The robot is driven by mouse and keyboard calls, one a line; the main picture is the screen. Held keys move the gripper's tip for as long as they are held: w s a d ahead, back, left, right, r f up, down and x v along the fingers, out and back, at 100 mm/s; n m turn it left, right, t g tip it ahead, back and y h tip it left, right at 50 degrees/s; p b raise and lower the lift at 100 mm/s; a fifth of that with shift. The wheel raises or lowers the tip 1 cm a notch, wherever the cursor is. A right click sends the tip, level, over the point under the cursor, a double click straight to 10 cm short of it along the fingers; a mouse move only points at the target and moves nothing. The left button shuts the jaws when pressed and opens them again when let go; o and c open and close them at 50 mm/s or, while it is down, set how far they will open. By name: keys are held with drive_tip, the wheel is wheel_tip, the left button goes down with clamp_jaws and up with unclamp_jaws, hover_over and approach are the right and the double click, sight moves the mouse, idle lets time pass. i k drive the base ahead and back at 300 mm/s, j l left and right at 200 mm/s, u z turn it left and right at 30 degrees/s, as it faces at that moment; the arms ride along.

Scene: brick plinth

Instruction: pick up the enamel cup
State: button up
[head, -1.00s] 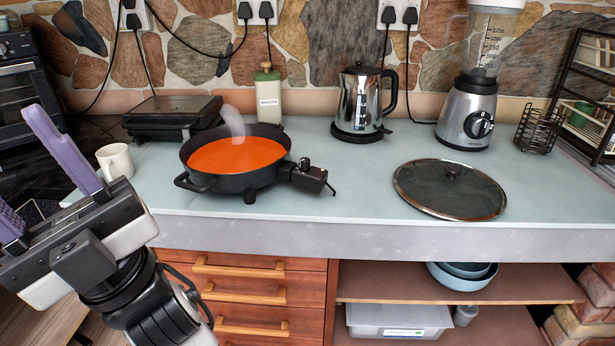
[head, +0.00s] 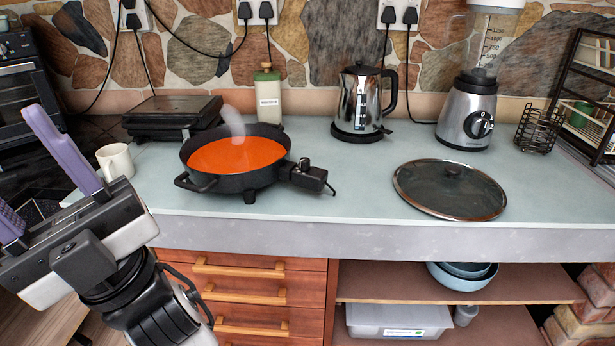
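A cream-white cup (head: 115,161) with a handle stands upright on the worktop at the left, beside the electric pan. It looks like the enamel cup, though its material cannot be told. My gripper (head: 36,170) is at the left edge of the view, in front of and to the left of the cup. Its two purple fingers are wide apart with nothing between them. The right finger rises close to the cup in the picture, and the cup's lower part is partly hidden by my gripper.
A steaming electric pan (head: 236,160) of orange-red liquid stands right of the cup, its control sticking out rightward. A black grill (head: 172,117) is behind. A glass lid (head: 450,189) lies on the worktop (head: 350,205) near the front edge. A kettle (head: 361,101) and blender (head: 468,112) stand at the back.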

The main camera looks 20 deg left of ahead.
sight(114, 160)
drive_tip(key=u, duration=1.55)
drive_tip(key=i+l+u, duration=0.1)
drive_tip(key=i+l, duration=0.8)
drive_tip(key=i, duration=0.15)
